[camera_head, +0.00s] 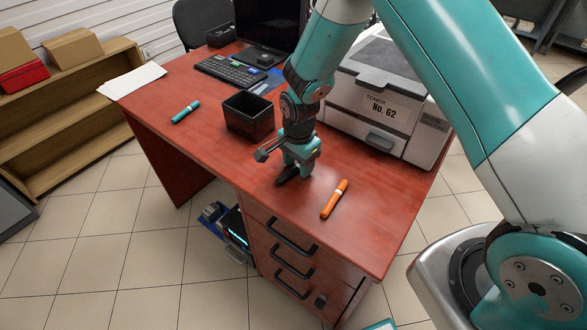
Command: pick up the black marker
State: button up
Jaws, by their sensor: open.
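My gripper (294,171) points down, open, close over the red-brown desk (225,165), in front of the printer. A dark, short shape (283,180) shows right at its fingertips. It may be the black marker lying on the desk, partly hidden by the gripper, but I cannot tell it surely from the dark fingertips. No other black marker shows. An orange marker (335,199) lies to the right of my gripper, near the front of the desk. A teal marker (186,112) lies on the far left part of the desk.
A black open bin (248,128) stands left of my gripper. A white printer (372,125) labelled No. 62 stands close behind it to the right. A keyboard (228,71), a monitor (268,22) and white paper (131,82) are farther back. The desk's front left is clear.

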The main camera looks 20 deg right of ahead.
aim_at(298, 164)
jog(key=shift+c, duration=0.4)
grip_shut()
jog(key=shift+r, duration=0.1)
notch_tip(298, 164, up, 20)
jog(key=shift+b, duration=0.45)
jog(key=c, duration=0.8)
grip_release()
